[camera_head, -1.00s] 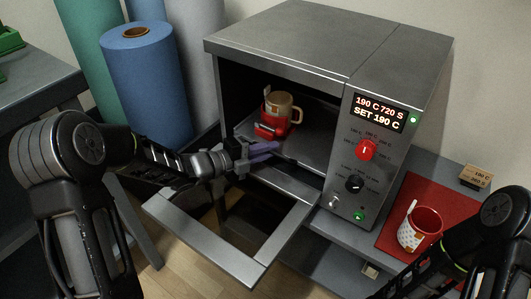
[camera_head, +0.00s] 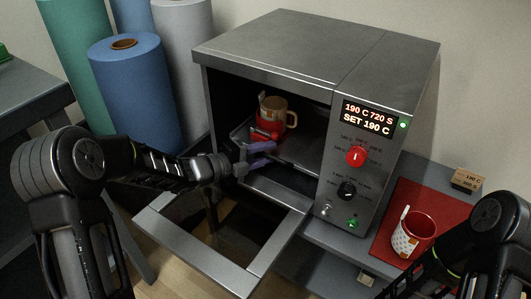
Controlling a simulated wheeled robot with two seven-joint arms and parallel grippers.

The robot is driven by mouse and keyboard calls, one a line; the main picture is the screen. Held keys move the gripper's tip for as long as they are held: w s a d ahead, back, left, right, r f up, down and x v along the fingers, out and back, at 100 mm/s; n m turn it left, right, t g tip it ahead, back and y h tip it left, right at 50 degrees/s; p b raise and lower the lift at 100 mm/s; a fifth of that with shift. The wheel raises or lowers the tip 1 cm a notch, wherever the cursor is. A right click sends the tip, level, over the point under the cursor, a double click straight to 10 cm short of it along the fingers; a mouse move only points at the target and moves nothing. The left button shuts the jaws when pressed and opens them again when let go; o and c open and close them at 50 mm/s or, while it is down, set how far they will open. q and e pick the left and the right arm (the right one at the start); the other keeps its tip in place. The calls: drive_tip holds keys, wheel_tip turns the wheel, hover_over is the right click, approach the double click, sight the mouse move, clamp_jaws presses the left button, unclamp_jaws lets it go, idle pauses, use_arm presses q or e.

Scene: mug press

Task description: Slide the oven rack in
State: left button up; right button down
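The oven (camera_head: 270,50) is a grey box with its door (camera_head: 220,255) folded down and open. The rack (camera_head: 300,147) is a flat dark plate inside the oven opening. A tan mug (camera_head: 275,110) in a red press or holder (camera_head: 266,129) stands on it. My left gripper (camera_head: 264,154) is at the rack's front left, just inside the opening. Its two purple fingers look spread with a gap; whether they touch the rack is unclear. My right arm (camera_head: 470,250) is at the lower right, its fingers out of view.
The control panel has a lit display (camera_head: 369,117), a red knob (camera_head: 356,156) and a black knob (camera_head: 347,190). A red and white mug (camera_head: 412,236) stands on a red mat (camera_head: 432,205) at the right. Blue (camera_head: 130,90) and other rolls stand at the left.

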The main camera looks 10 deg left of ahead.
use_arm(q)
drive_tip(key=p+v, duration=0.2)
drive_tip(key=v, duration=0.4)
drive_tip(key=shift+s+a+r, duration=0.15)
drive_tip(key=shift+s+a, duration=0.05)
drive_tip(key=shift+a, duration=0.05)
drive_tip(key=shift+s+a, duration=0.35)
drive_tip(key=shift+s, duration=0.1)
